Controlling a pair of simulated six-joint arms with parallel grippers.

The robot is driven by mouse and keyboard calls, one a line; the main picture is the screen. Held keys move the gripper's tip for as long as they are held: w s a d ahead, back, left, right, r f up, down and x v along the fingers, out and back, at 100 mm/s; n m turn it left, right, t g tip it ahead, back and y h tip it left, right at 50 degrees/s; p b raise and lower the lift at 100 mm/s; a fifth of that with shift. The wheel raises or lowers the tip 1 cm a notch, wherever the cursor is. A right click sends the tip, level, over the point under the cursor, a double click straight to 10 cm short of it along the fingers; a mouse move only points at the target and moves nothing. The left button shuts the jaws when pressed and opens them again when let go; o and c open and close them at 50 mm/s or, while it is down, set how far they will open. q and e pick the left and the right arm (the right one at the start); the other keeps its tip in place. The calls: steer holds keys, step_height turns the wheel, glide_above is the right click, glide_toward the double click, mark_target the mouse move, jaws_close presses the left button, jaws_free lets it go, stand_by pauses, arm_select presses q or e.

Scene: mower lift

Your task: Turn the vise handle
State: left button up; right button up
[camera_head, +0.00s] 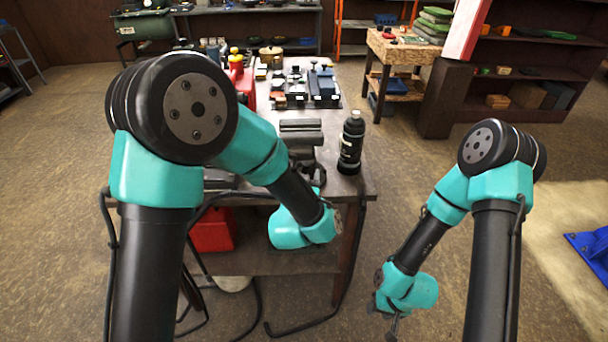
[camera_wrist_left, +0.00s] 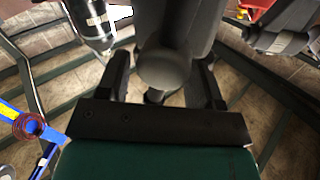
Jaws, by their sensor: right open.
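The grey vise (camera_head: 302,132) stands at the front of the workbench in the head view, partly hidden behind my left arm. In the left wrist view the vise (camera_wrist_left: 168,62) fills the upper middle, its rounded end facing the camera. A small dark knob (camera_wrist_left: 155,96) shows below that end; I cannot tell whether it is part of the handle. My left gripper (camera_wrist_left: 163,85) has its fingers wide apart, one on each side of the rounded end, with no clear grip on anything. My right gripper (camera_head: 391,327) is open, low and to the right of the bench, away from the vise.
A black bottle (camera_head: 351,142) stands on the bench (camera_head: 347,186) just right of the vise. Tools and a blue-grey device (camera_head: 321,83) lie farther back. A red can (camera_head: 211,230) is on the lower shelf.

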arm_select(q)
steer(key=c, duration=0.7)
